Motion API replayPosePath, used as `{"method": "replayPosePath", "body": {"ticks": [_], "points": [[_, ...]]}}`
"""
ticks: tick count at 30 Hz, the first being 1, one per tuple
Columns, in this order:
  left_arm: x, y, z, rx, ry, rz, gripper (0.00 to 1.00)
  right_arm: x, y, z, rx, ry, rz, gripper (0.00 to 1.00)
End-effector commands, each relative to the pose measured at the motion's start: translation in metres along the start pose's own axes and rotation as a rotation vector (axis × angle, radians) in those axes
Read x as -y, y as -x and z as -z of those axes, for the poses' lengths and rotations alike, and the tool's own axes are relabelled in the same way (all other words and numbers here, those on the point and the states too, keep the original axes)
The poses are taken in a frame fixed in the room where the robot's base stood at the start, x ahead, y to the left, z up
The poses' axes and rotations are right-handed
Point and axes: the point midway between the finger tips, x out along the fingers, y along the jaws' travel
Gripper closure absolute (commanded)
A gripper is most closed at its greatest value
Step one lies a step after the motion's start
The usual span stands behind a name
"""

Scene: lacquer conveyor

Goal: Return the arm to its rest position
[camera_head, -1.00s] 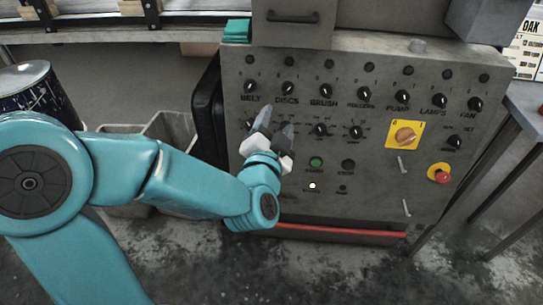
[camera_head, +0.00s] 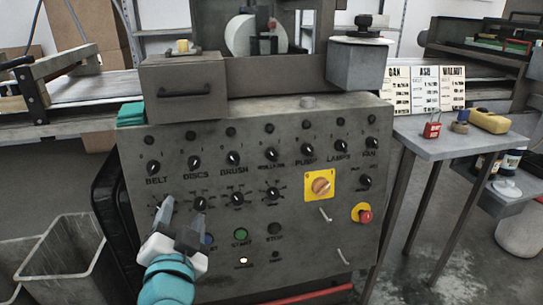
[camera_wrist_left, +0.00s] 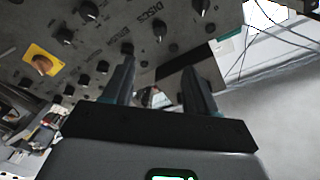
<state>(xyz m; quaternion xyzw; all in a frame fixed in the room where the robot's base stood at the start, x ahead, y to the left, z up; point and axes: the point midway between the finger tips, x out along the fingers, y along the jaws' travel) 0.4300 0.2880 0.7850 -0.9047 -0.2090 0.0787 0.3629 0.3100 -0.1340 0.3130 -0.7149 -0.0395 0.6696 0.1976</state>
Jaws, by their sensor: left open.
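My left gripper (camera_head: 178,222) is in front of the lower left of the grey control panel (camera_head: 300,225) in the head view. Its two fingers are apart, with nothing between them. In the left wrist view the fingers (camera_wrist_left: 158,85) also stand apart and empty, with the panel's knobs beyond them. In the head view the gripper covers part of the panel near the lower left knobs; I cannot tell whether it touches. My right gripper is not in view.
The panel carries several black knobs, a yellow-backed rotary switch (camera_head: 320,186) and a red stop button (camera_head: 364,215). A side table (camera_head: 445,146) with a red padlock (camera_head: 432,130) stands at right. Grey bins (camera_head: 60,262) stand at lower left. A conveyor runs behind.

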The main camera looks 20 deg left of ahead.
Motion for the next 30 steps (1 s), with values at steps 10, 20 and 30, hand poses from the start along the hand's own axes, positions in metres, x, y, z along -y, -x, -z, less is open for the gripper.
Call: {"method": "replayPosePath", "body": {"ticks": [10,20,30], "points": [[0.022,-0.023,0.024,0.137,-0.117,-0.085,0.43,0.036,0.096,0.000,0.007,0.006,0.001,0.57],[-0.042,-0.021,0.010,0.324,-0.248,-0.507,0.43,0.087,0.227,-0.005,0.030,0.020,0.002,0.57],[-0.121,0.095,-0.022,0.692,0.092,-1.012,0.43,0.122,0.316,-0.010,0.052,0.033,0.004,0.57]]}}
